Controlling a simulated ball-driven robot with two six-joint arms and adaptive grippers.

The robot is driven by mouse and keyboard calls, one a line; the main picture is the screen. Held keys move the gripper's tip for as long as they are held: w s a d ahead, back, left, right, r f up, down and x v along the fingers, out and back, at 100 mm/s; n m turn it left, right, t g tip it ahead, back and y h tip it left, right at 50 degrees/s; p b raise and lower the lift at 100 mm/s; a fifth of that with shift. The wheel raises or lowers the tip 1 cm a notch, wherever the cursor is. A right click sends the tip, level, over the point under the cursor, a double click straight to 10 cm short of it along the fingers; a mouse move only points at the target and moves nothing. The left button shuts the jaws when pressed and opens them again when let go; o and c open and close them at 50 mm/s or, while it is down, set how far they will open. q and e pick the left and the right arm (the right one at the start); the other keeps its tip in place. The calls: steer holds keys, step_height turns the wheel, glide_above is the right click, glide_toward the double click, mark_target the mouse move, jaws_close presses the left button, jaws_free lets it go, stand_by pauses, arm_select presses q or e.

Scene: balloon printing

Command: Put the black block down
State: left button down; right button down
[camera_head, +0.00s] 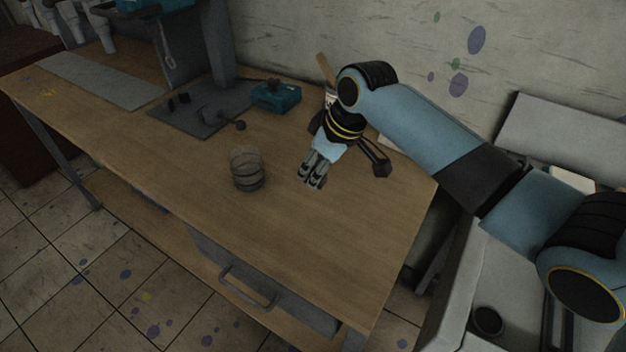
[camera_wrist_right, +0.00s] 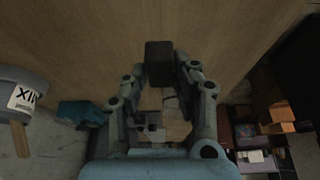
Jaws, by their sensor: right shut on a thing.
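The black block (camera_wrist_right: 159,62) shows in the right wrist view between the two fingertips of my right gripper (camera_wrist_right: 168,70). The fingers are shut on it. In the head view, my right gripper (camera_head: 314,183) points down over the right part of the wooden table (camera_head: 310,245). There the block is too dark and small to tell from the fingertips. I cannot tell whether it touches the tabletop. My left gripper is not in view.
A ribbed, see-through cup (camera_head: 247,170) stands left of my right gripper. Further back are a teal box (camera_head: 276,96) and a dark machine base (camera_head: 205,108). A labelled tin (camera_wrist_right: 22,94) stands behind the gripper. The front tabletop is clear.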

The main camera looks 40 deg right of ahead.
mark_target(313, 195)
steer(key=shift+w+d+f, duration=0.15)
steer(key=shift+w+f, duration=0.35)
steer(key=shift+w, duration=0.1)
steer(key=shift+f, duration=1.9)
steer(key=shift+f, duration=0.2)
steer(key=c, duration=1)
jaws_free()
steer(key=shift+c, duration=0.2)
